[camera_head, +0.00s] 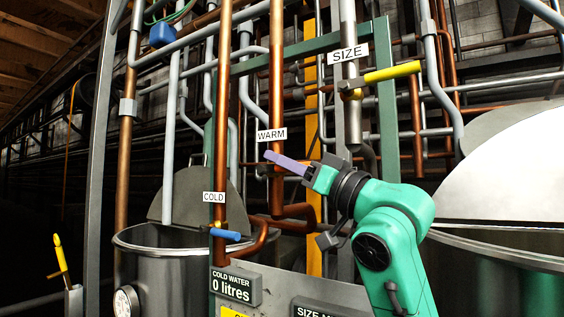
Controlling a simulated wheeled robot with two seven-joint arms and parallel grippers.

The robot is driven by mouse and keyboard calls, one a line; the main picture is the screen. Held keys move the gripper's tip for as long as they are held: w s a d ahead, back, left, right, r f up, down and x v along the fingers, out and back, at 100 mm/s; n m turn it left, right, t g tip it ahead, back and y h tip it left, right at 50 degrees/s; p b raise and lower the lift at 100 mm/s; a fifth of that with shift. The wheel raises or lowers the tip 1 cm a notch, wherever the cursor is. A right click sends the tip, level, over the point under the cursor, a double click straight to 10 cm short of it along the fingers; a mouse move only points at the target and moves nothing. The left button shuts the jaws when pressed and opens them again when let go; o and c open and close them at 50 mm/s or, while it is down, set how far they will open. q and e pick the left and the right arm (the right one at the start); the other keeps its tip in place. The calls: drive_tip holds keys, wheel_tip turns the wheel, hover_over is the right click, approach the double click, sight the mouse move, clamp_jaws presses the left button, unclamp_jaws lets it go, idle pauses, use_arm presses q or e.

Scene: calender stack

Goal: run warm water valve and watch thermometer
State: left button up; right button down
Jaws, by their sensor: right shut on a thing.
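The warm pipe (277,80) is copper and carries a sign reading WARM (272,135). A purple bar, which looks like the warm water valve's handle (284,162), crosses in front of this pipe just below the sign, its free end tilted up to the left. My right gripper (312,175) is shut on its right end, at the tip of my green arm. The gripper's fingers are too small to make out. A round white dial, likely the thermometer (126,302), is on the left tank at the lower left; its reading is not legible. My left gripper is not in view.
A blue cold valve handle (225,234) is below the COLD sign (214,197). A yellow handle (392,72) is beside the SIZE sign (347,53). A display (235,286) reads COLD WATER 0 litres. Metal tanks stand at left (180,236) and right (500,240); pipes crowd the background.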

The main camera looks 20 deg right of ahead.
drive_tip(key=shift+f, duration=0.1)
drive_tip(key=g+p, duration=0.1)
drive_tip(key=p, duration=0.1)
drive_tip(key=r+g+p, duration=0.1)
drive_tip(key=p, duration=0.1)
drive_tip(key=shift+w+a+r+n+h+p, duration=0.1)
drive_tip(key=shift+w+r+n+h+p, duration=0.05)
drive_tip(key=shift+r+n+h+p, duration=0.2)
drive_tip(key=shift+g+h+p, duration=0.3)
drive_tip(key=shift+g+h, duration=0.05)
drive_tip(key=shift+g, duration=0.15)
drive_tip(key=shift+w+a+r+n+g+h, duration=0.2)
drive_tip(key=shift+g+h, duration=0.25)
drive_tip(key=shift+g, duration=0.3)
drive_tip(key=shift+w+a+r+n+g+h, duration=0.1)
drive_tip(key=shift+w+a+r+g+h, duration=0.1)
drive_tip(key=shift+g+h, duration=0.4)
drive_tip(key=shift+g, duration=0.25)
